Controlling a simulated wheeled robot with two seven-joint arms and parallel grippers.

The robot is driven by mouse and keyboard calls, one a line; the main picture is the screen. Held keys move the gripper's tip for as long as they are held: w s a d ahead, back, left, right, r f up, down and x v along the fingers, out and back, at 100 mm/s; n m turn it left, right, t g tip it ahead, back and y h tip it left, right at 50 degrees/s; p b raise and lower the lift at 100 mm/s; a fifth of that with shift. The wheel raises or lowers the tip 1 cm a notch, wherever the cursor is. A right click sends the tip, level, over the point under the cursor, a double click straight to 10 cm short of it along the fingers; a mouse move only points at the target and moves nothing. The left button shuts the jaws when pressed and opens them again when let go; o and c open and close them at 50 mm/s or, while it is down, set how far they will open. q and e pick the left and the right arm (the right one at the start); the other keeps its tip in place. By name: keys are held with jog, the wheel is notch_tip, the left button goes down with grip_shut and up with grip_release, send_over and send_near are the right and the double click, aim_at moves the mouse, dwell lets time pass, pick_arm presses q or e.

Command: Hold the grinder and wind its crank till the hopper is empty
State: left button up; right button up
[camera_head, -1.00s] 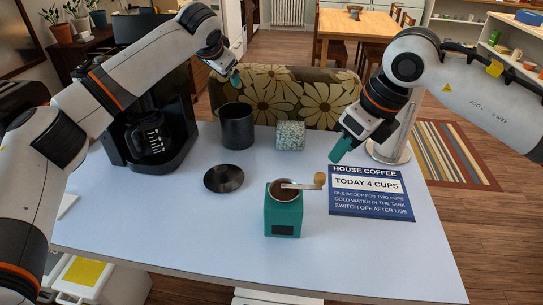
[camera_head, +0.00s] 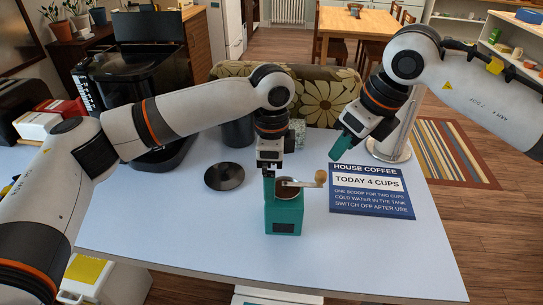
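The grinder (camera_head: 285,218) is a teal box with a dark label, upright on the table. Its round hopper on top shows brown inside, partly hidden by my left gripper; how full it is I cannot tell. The crank (camera_head: 300,184) points right and ends in a wooden knob (camera_head: 320,177). My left gripper (camera_head: 269,190) points down at the left side of the hopper, its teal fingers overlapping the rim in view; contact and opening are unclear. My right gripper (camera_head: 341,148) hangs above the table, behind and right of the knob, apart from it; its finger gap does not show.
A dark round lid (camera_head: 224,177) lies left of the grinder. The blue coffee sign (camera_head: 371,191) lies to the right. A dark canister (camera_head: 238,133), a speckled cylinder (camera_head: 298,132) and a black coffee maker (camera_head: 150,95) stand behind. The front of the table (camera_head: 370,255) is clear.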

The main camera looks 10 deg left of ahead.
aim_at(284, 206)
pick_arm(q)
notch_tip(284, 206, down, 8)
dwell(0.4)
jog(key=c, duration=1.3)
pick_arm(e)
grip_shut()
pick_arm(q)
jog(key=shift+w, duration=0.1)
dwell(0.6)
